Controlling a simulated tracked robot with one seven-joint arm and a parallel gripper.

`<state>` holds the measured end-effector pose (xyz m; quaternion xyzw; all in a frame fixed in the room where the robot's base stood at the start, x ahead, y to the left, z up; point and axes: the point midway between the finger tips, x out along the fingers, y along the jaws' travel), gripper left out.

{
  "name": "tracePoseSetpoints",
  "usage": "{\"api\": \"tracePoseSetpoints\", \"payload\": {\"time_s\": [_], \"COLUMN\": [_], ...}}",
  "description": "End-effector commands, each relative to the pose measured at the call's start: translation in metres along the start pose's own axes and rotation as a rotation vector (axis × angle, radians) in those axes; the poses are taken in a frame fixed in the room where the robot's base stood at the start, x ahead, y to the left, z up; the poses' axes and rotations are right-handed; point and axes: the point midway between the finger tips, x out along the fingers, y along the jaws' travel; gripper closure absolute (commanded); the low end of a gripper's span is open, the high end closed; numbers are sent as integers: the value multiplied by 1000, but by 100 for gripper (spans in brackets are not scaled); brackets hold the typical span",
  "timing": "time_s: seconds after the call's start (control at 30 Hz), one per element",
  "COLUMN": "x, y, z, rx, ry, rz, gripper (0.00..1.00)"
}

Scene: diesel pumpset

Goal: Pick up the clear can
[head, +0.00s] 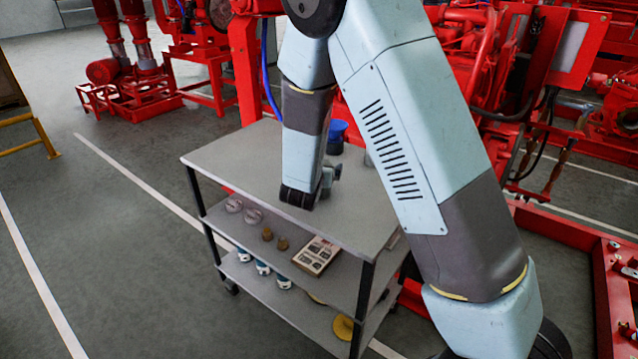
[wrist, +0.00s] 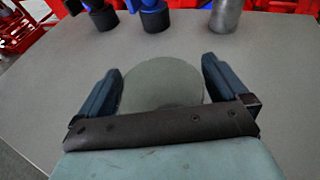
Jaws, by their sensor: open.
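A round, see-through, grey-green shape (wrist: 162,85), which looks like the clear can, shows in the wrist view. It lies between the two fingers of my gripper (wrist: 162,68), and its near edge is hidden by the gripper body. My gripper is open, with a finger on each side of the shape. I cannot tell whether the fingers touch it. In the head view my gripper (head: 328,178) is low over the top shelf of the grey cart (head: 232,160). The can cannot be made out there.
A grey metal cylinder (wrist: 227,16) and blue-and-black items (wrist: 154,15) stand beyond my gripper. A blue item (head: 337,130) shows behind my arm. Lower shelves hold a boxed item (head: 316,255) and small parts. Red machinery (head: 485,60) stands behind. The top's left part is clear.

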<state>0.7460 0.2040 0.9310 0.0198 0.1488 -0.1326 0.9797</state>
Motion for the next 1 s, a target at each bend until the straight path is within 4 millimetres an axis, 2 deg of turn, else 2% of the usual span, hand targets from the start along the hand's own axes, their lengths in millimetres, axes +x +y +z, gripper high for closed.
{"api": "tracePoseSetpoints", "payload": {"time_s": [0.17, 0.77, 1.0], "x": [0, 0, 0], "y": [0, 0, 1], "z": [0, 0, 1], "rx": [1, 1, 1], "ry": [0, -1, -1], "rz": [0, 0, 1], "gripper": [0, 56, 57]}}
